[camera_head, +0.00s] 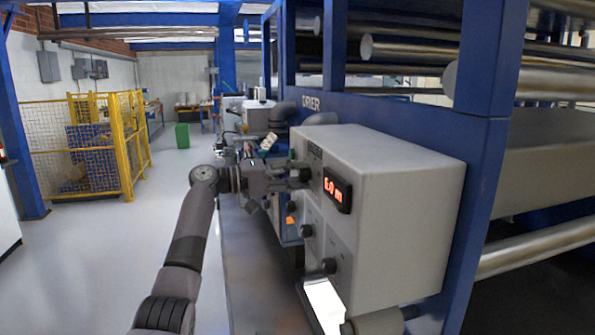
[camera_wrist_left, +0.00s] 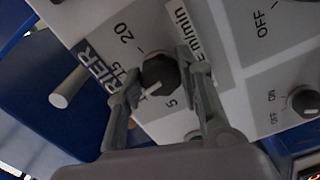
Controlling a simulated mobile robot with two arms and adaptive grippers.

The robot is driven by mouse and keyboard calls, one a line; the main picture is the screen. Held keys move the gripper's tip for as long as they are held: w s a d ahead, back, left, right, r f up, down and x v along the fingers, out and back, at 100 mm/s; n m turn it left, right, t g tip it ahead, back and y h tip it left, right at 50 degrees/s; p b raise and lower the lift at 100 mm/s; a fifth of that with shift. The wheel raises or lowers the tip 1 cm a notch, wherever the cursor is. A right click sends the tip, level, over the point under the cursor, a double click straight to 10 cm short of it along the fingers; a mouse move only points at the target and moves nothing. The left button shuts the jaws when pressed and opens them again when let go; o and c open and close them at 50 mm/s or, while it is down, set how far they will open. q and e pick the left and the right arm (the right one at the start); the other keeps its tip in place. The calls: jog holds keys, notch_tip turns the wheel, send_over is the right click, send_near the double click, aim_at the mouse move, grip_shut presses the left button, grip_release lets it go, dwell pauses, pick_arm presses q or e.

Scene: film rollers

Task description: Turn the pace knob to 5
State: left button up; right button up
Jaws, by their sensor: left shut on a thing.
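The pace knob (camera_wrist_left: 159,71) is dark, on a light panel face marked 20, 15 and 5 in the left wrist view. Its white pointer line aims at the lower left, between the 15 and the 5. My left gripper (camera_wrist_left: 156,80) has one finger on each side of the knob and is shut on it. In the head view, my left gripper (camera_head: 297,178) is at the left face of the grey control box (camera_head: 395,215) and hides the knob. A red display (camera_head: 336,190) on the box seems to read 6.0 m. My right gripper is not in view.
Two more dark knobs, an upper one (camera_head: 306,231) and a lower one (camera_head: 328,265), sit below on the same box face. Another knob (camera_wrist_left: 303,101) with OFF and ON marks is at the wrist view's right. Blue dryer frame (camera_head: 480,150) stands behind; open floor (camera_head: 100,250) lies left.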

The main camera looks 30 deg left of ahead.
pick_arm(q)
jog(key=n+p, duration=0.1)
jog(key=n, duration=0.1)
jog(key=n+p, duration=0.1)
jog(key=shift+r+n, duration=0.3)
jog(key=shift+n, duration=0.1)
jog(key=n+p, duration=0.2)
jog(key=n, duration=0.1)
jog(key=shift+n+p, duration=0.3)
jog(key=n+p, duration=0.3)
jog(key=n, duration=0.1)
jog(key=shift+n+p, duration=0.3)
jog(key=shift+p, duration=0.1)
jog(key=shift+a+f+n+p, duration=0.1)
jog(key=shift+n+p, duration=0.4)
jog(key=shift+n, duration=0.1)
jog(key=o, duration=1.2)
jog(key=shift+f, duration=0.1)
jog(key=shift+c, duration=0.2)
jog(key=v, duration=1.2)
